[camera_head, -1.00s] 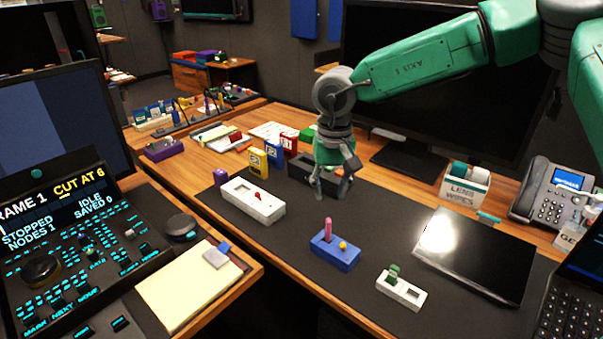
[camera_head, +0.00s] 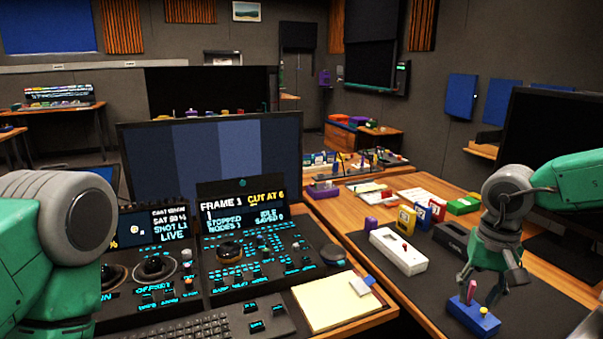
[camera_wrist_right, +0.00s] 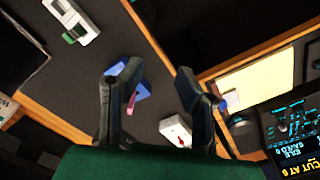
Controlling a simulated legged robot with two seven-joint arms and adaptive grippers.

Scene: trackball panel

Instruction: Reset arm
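My right gripper (camera_head: 481,289) hangs over the dark desk mat at the right of the head view, pointing down. Its two fingers are spread with nothing between them in the right wrist view (camera_wrist_right: 158,100). The trackball panel (camera_head: 283,263), with lit keys and a screen, stands at centre.
A notepad (camera_head: 325,301) lies right of the panel. A large monitor (camera_head: 559,120) stands behind my right arm. Small coloured boxes (camera_head: 421,215) stand farther back.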

